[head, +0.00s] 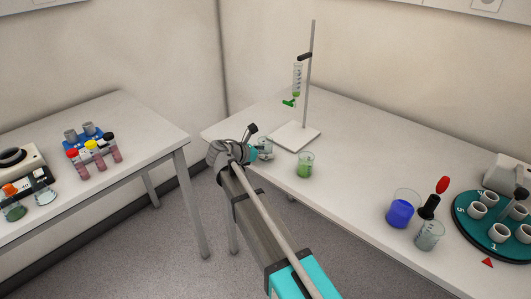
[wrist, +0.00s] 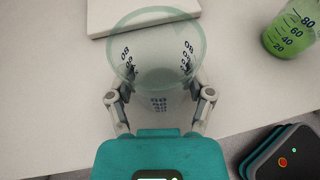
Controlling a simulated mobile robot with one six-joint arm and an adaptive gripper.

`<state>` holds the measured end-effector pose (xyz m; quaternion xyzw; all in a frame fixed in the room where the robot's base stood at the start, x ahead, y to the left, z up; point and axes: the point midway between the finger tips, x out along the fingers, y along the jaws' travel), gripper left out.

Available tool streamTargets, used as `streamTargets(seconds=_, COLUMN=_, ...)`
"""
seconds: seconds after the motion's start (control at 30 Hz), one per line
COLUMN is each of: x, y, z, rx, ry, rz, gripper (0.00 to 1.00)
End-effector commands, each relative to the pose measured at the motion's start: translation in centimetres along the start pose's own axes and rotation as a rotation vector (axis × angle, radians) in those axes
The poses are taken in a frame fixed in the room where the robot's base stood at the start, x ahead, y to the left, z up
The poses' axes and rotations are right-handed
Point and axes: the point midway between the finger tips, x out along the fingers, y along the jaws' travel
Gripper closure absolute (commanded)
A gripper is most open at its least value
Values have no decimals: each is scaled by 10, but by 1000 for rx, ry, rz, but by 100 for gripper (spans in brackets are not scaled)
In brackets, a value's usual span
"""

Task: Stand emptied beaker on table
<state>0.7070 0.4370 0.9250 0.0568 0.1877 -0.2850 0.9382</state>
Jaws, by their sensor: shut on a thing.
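A clear, empty-looking beaker (wrist: 155,82) with printed graduations is between the fingers of my gripper (wrist: 158,98) in the wrist view. The fingers are shut on its sides, and its open rim faces the camera. In the head view the beaker (head: 266,154) shows small beside my gripper (head: 256,150), at the left end of the long white table (head: 345,178). The beaker is over the tabletop near its front edge. I cannot tell whether its base touches the table. My gripper hides part of it.
A beaker of green liquid (head: 305,168) stands just right of the held beaker. Behind is a burette stand with a white base (head: 290,137). A blue-liquid beaker (head: 400,211), a clear beaker (head: 429,237) and a green carousel (head: 468,232) are farther right. Bare tabletop lies between.

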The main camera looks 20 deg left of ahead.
Motion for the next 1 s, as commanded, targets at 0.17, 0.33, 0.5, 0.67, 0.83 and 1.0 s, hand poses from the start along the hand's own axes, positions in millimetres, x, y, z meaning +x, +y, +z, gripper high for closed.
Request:
streamTargets(seconds=0.17, x=0, y=0, z=-1, rx=0, ry=0, rz=0, gripper=10)
streamTargets(seconds=0.33, x=0, y=0, z=-1, rx=0, ry=0, rz=0, gripper=0)
streamTargets(seconds=0.5, x=0, y=0, z=-1, rx=0, ry=0, rz=0, gripper=0)
streamTargets(seconds=0.67, x=0, y=0, z=-1, rx=0, ry=0, rz=0, gripper=0)
streamTargets(seconds=0.83, x=-1, y=0, z=3, rx=0, ry=0, rz=0, gripper=0)
streamTargets(seconds=1.0, x=-18, y=0, z=3, rx=0, ry=0, rz=1, gripper=0)
